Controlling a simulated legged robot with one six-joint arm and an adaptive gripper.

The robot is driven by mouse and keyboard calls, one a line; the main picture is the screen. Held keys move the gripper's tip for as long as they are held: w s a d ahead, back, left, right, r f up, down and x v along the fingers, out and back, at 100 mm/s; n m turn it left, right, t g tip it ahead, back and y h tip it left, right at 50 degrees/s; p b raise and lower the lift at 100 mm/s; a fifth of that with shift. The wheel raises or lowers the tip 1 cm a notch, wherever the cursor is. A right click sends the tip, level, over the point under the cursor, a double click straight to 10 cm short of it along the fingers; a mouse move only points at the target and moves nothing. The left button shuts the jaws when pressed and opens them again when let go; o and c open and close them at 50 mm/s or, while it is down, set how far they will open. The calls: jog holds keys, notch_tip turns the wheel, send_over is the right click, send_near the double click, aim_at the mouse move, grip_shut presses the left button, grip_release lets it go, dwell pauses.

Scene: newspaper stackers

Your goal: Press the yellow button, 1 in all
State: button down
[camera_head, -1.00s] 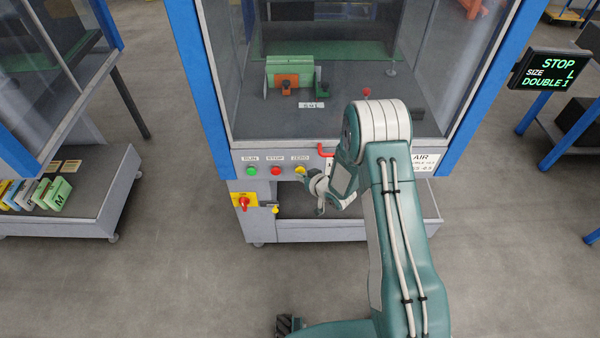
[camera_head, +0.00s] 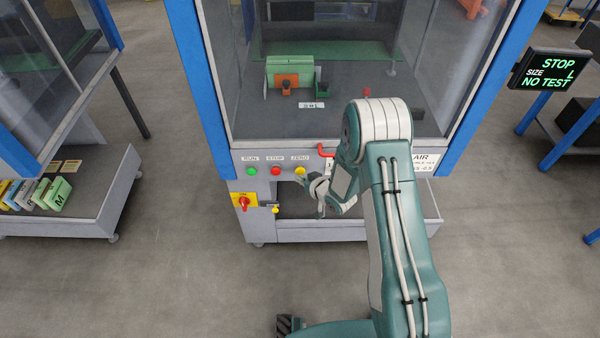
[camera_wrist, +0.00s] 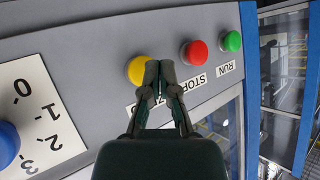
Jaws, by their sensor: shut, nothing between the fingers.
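The yellow button (camera_head: 300,169) is the rightmost of three round buttons on the front panel of the grey machine, under the label ZERO. My gripper (camera_head: 304,181) is just in front of and below it. In the wrist view, the yellow button (camera_wrist: 136,68) shows beside my closed fingertips (camera_wrist: 160,66), which cover part of its edge and part of its label. The fingers are shut and empty. A small gap seems to lie between the fingertips and the button, but its depth is hard to tell.
A red STOP button (camera_head: 276,171) and a green RUN button (camera_head: 251,171) sit left of it. A red rotary switch (camera_head: 243,203) is below. A blue knob (camera_wrist: 6,143) with a numbered scale is close by. A screen (camera_head: 548,71) reads STOP, SIZE L, NO TEST.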

jog(key=shift+s, duration=0.2)
jog(key=shift+s, duration=2.4)
